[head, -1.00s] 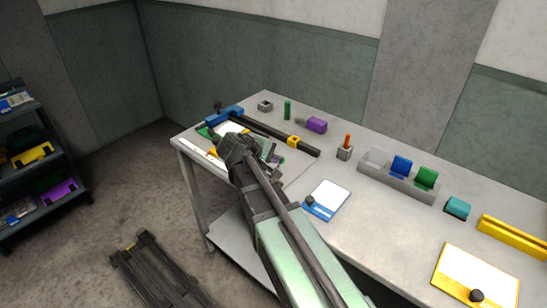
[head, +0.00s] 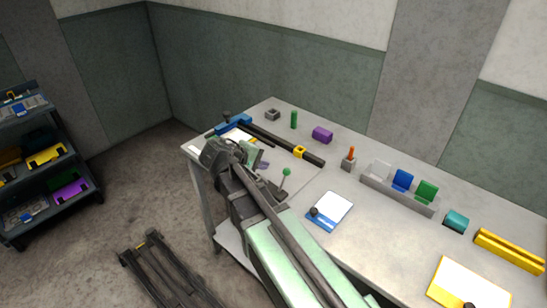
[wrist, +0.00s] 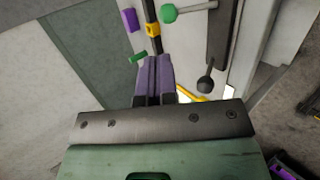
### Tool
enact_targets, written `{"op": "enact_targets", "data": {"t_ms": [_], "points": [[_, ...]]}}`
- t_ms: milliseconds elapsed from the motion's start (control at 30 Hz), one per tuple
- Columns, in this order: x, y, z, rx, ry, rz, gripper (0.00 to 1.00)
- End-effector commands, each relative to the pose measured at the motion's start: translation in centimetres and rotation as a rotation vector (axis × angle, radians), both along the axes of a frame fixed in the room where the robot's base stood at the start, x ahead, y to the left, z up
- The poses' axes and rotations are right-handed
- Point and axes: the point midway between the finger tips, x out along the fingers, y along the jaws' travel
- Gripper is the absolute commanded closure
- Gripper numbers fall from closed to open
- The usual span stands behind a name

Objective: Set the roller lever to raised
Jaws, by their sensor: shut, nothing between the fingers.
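A lever with a green ball knob (head: 286,172) and a pale shaft stands up at a slant from a dark base on the bench, just right of my gripper in the head view. It looks like the roller lever. In the wrist view the green knob (wrist: 168,13) is at the top, its shaft running right to a dark grey bar (wrist: 217,40). A black ball knob (wrist: 205,85) shows below that bar. My gripper (head: 263,164) is over the bench's left part. Its purple fingers (wrist: 152,60) are together, empty and apart from the green knob.
A black rail (head: 270,138) with a yellow slider (head: 299,152) lies behind my gripper. A purple block (head: 322,135) and a green cylinder (head: 294,119) stand farther back. A blue-edged plate (head: 330,212) lies to the right. A holder (head: 400,194) carries coloured pieces.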

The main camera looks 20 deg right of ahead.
Motion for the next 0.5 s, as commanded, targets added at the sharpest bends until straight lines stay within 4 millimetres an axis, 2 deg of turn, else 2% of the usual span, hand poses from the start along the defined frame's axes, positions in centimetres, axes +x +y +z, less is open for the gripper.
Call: {"op": "enact_targets", "data": {"t_ms": [33,133,300,500], "points": [[-0.2,0.8,1.6,0.000,0.000,0.001,1.00],[-0.5,2.2,2.6,0.000,0.001,0.002,1.00],[-0.7,3.3,3.3,0.000,0.000,0.000,1.00],[-0.8,3.4,3.1,0.000,0.000,-0.001,1.00]]}}
